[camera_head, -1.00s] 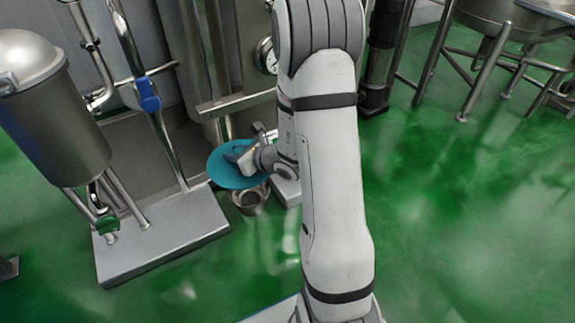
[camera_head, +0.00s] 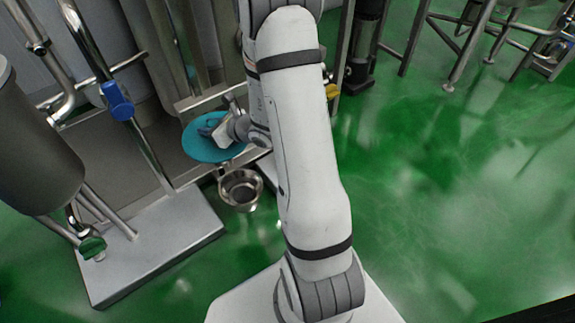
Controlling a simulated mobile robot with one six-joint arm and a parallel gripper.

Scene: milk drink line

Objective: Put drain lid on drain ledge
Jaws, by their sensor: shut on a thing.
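The drain lid (camera_head: 203,148) is a round teal-blue disc at the left of my arm, held above the floor. My gripper (camera_head: 213,128) is shut on the lid at its upper side; the fingertips are small and partly hidden. The drain (camera_head: 240,189) is a round metal cup with an open top, just below and to the right of the lid. The lid and the drain look apart. I cannot clearly make out which part is the drain ledge; a grey block beside the drain (camera_head: 268,171) is partly hidden behind my arm.
A metal plinth (camera_head: 150,245) with pipes and a steel vessel (camera_head: 35,150) stands at the left. Steel frames and pipes rise behind the lid. Tank legs (camera_head: 470,50) stand at the far right. The green floor (camera_head: 450,190) at the right is clear.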

